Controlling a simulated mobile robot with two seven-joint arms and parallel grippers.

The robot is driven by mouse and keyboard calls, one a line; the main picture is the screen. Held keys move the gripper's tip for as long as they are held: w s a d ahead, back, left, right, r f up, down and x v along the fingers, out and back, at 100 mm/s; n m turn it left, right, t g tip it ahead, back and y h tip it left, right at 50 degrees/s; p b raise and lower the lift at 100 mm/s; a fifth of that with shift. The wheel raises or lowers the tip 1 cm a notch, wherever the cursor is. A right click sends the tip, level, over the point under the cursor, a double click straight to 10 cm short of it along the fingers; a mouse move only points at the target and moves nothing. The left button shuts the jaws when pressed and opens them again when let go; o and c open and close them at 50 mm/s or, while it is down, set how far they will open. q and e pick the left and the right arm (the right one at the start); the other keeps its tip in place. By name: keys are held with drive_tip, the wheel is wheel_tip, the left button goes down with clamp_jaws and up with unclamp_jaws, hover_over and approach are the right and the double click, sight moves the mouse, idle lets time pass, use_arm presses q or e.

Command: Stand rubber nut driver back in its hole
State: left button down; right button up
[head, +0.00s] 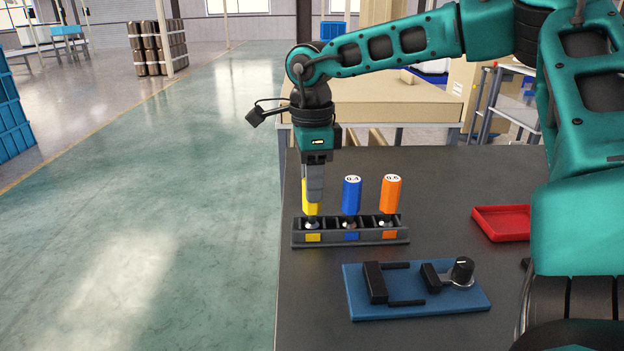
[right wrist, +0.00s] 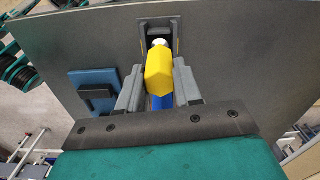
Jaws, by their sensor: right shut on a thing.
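My right gripper (head: 315,190) points down at the left end of a dark rack (head: 350,240). It is shut on a yellow-handled driver (head: 310,209), upright at the rack's left slot, above the yellow label. I cannot tell whether it is fully seated. In the right wrist view the yellow handle (right wrist: 158,72) sits between the fingers (right wrist: 160,90). A blue-handled driver (head: 351,195) and an orange-handled driver (head: 391,194) stand upright in the middle and right slots, above matching labels. My left gripper is not in view.
The rack stands on a dark table (head: 430,185) near its left edge. In front lies a blue board (head: 420,306) with black blocks and a knob. A red tray (head: 500,222) is at the right. A cardboard-coloured table (head: 390,100) is behind.

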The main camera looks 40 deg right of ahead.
drive_tip(key=shift+f, duration=0.1)
drive_tip(key=o, duration=1.6)
drive_tip(key=shift+c, duration=0.2)
drive_tip(key=shift+r+p, duration=0.8)
drive_tip(key=shift+r, duration=0.35)
drive_tip(key=shift+r+p, duration=1.6)
drive_tip(key=shift+r, duration=0.85)
drive_tip(key=shift+f, duration=0.1)
